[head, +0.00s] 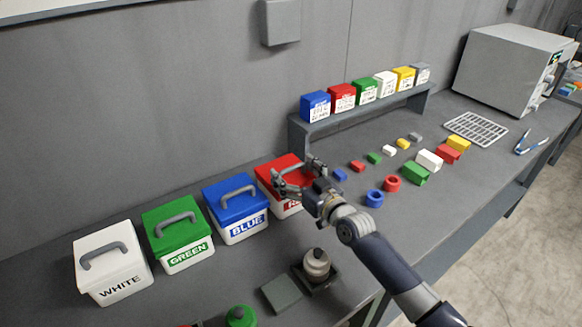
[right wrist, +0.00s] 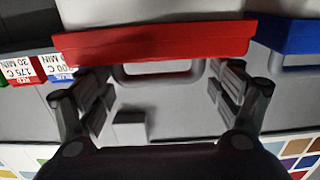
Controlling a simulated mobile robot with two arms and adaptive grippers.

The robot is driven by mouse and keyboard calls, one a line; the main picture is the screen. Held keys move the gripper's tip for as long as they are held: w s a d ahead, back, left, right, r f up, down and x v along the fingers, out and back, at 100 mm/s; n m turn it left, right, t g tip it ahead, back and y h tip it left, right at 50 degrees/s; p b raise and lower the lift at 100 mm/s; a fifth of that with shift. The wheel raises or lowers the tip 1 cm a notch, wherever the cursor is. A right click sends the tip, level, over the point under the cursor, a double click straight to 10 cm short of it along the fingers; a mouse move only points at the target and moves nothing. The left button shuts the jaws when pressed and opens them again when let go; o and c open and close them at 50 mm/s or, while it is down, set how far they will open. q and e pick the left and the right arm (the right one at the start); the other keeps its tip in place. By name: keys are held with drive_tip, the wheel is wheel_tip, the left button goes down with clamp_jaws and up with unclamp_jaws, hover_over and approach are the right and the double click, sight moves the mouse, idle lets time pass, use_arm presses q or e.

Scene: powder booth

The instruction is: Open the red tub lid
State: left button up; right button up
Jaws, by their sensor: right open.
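The red tub (head: 289,207) stands at the right end of the row of tubs, its red lid (head: 273,170) seated on it. The lid's edge crosses the top of the right wrist view (right wrist: 150,40), with the lid's grey handle (right wrist: 155,74) beneath it. My right gripper (head: 296,170) is open at the lid. Its fingers (right wrist: 155,88) stand on either side of the handle, with a gap to each side. In the head view the gripper hides part of the lid and its handle. My left gripper is not in view.
The blue tub (head: 240,228) stands close left of the red one, then the green (head: 182,255) and white (head: 115,285) tubs. A shelf (head: 300,128) with small boxes is behind right. Coloured blocks and rings lie right; a grey pot (head: 317,262) stands in front.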

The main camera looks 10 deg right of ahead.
drive_tip(key=shift+w+a, duration=0.2)
drive_tip(key=shift+w, duration=0.4)
drive_tip(key=shift+c, duration=0.4)
